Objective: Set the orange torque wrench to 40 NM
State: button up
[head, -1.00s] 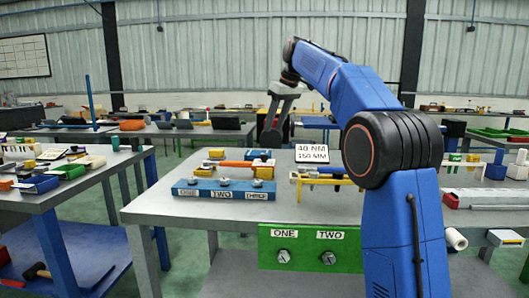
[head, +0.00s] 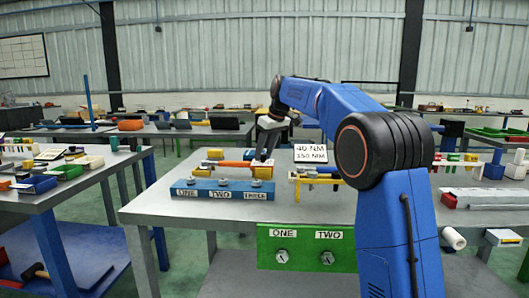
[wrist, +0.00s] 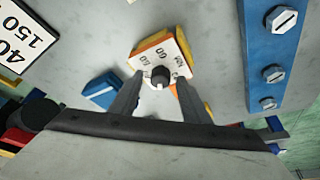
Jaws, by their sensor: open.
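The orange torque wrench (head: 236,164) lies on the grey workbench behind the blue bolt block. In the wrist view its yellow-orange end carries a white dial plate (wrist: 148,56) with numbers and a black knob (wrist: 160,76) with a light mark. I cannot tell which value the mark points to. My gripper (wrist: 160,84) is open, pointing down, with its fingertips on either side of the knob in the picture; whether they touch it is unclear. In the head view my gripper (head: 266,158) is above the wrench's right end. A white sign (head: 310,153) reads 40 NM, 150 MM.
The blue bolt block (head: 236,194), labelled ONE, TWO, THREE, stands in front of the wrench. A green panel (head: 306,248) hangs at the bench front. The bench's left front corner is clear.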

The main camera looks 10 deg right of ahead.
jog(key=c, duration=1)
jog(key=shift+c, duration=0.2)
jog(key=shift+m, duration=0.4)
jog(key=m, duration=0.1)
jog(key=m+h, duration=0.1)
jog(key=m, duration=0.1)
jog(key=m+h, duration=0.1)
jog(key=shift+s+a+m+t, duration=0.1)
jog(key=shift+a+m+t, duration=0.2)
jog(key=shift+t, duration=0.1)
jog(key=m+h, duration=0.2)
jog(key=m, duration=0.4)
jog(key=shift+a, duration=0.1)
jog(key=shift+m, duration=0.4)
jog(key=o, duration=1)
